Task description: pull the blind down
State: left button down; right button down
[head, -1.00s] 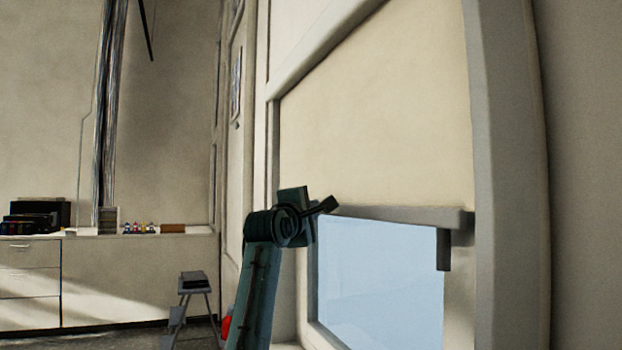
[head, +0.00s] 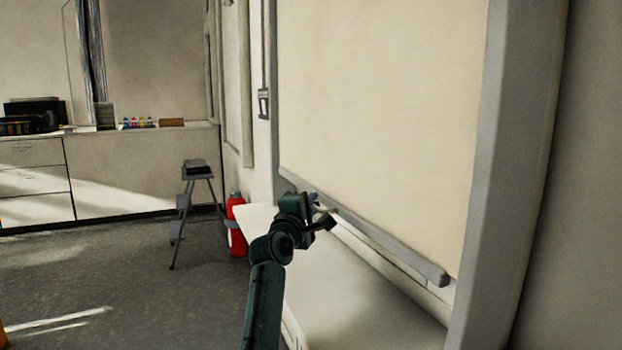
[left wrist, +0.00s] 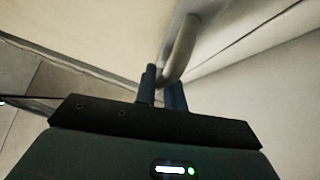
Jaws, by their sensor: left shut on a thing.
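The cream blind (head: 390,110) hangs over the window, and no blue glass shows below it. Its grey bottom bar (head: 405,255) is just above the white sill (head: 345,295). My left gripper (head: 322,220) is at the left part of the bar. In the left wrist view, its two fingers (left wrist: 163,88) are shut on a curved grey handle (left wrist: 182,45) on the bar. The handle is too small to make out in the head view. My right gripper is not in view.
A thick grey window frame (head: 515,150) stands to the right of the blind. A red fire extinguisher (head: 236,225) and a grey step stool (head: 195,185) stand to the left. A long cabinet (head: 130,170) runs along the back wall. Dark floor between is clear.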

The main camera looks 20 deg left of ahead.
pick_arm(q)
notch_tip(320, 180, down, 5)
jog(key=shift+r+b, duration=0.2)
jog(key=shift+b, duration=0.25)
jog(key=shift+f, duration=0.1)
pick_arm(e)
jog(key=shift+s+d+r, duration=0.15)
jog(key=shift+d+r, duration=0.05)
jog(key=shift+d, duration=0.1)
pick_arm(q)
jog(key=shift+d+f, duration=0.1)
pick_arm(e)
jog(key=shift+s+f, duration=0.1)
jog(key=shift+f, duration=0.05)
pick_arm(q)
jog(key=c, duration=1.5)
grip_release()
jog(key=shift+c, duration=0.2)
jog(key=shift+o, duration=0.3)
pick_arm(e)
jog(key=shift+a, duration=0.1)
pick_arm(q)
jog(key=shift+s, duration=0.1)
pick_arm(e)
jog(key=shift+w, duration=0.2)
